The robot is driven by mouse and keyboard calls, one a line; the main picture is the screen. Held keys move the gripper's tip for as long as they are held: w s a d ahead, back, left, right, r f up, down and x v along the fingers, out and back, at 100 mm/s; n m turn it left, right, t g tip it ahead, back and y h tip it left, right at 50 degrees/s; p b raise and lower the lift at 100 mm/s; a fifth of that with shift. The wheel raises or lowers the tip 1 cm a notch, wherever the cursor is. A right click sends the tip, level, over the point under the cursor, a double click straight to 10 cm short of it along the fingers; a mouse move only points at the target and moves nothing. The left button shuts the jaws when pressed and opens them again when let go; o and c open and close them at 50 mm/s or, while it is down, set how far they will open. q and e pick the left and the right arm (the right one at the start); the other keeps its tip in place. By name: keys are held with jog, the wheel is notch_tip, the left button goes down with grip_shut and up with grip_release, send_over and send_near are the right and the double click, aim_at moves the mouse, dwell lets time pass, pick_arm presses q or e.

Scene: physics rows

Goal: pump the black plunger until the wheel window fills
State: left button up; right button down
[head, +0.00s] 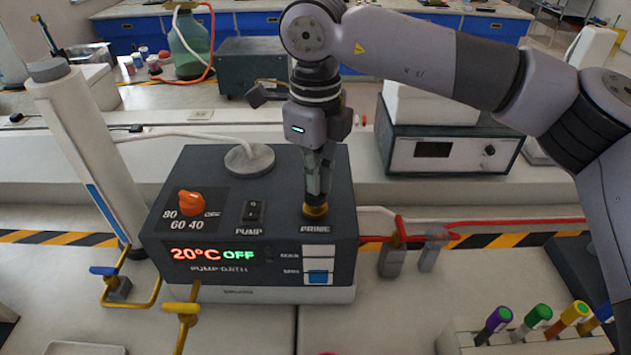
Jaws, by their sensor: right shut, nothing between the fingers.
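A dark pump unit (262,195) stands on the bench, its front display reading 20°C and OFF. My right gripper (316,203) points straight down, shut and empty, with its fingertips at a yellow-orange collar (315,212) on the unit's top by the word PRIME. The black plunger is not clearly visible; the fingers cover that spot, and I cannot tell whether they touch it or how far down it is. A small clear piece (431,250) sits in the tubing right of the unit; I cannot tell whether it is the wheel window or holds liquid. My left gripper is not in view.
An orange dial (192,204) and a black PUMP switch (254,211) are left of the fingers. Red tubing (500,222) runs right. A white column (85,150) and yellow pipes with valves (183,308) stand left. A rack of coloured-cap tubes (530,338) is front right.

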jog(key=shift+r+p, duration=1.25)
jog(key=shift+r, duration=0.8)
jog(key=shift+f, duration=0.15)
jog(key=shift+f+b, duration=1.8)
jog(key=shift+f, duration=0.2)
jog(key=shift+r, duration=0.2)
jog(key=shift+r+p, duration=1.35)
jog(key=shift+r, duration=0.6)
jog(key=shift+f, duration=0.1)
